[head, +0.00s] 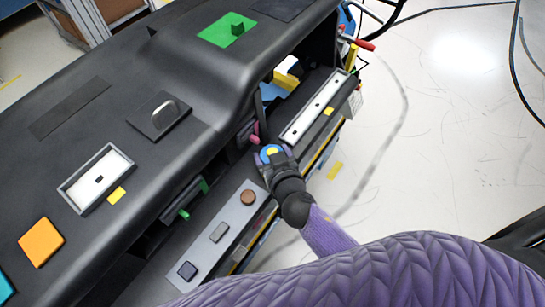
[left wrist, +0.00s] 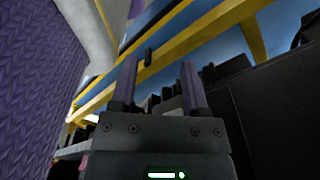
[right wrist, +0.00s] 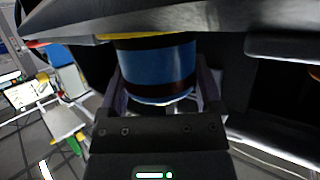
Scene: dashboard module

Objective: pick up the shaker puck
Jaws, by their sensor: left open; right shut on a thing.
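The shaker puck (head: 268,151) looks like a short blue cylinder with a yellow mark on its top in the head view. In the right wrist view the blue cylinder (right wrist: 158,68) with a dark lower band sits between the two fingers. My right gripper (head: 272,157) is shut on it, in front of the dashboard. Part of the puck is hidden by the gripper. My left gripper (left wrist: 160,80) shows only in the left wrist view. It is open, with nothing between its fingers, away from the puck.
The dashboard (head: 190,85) fills the left; open floor lies right.

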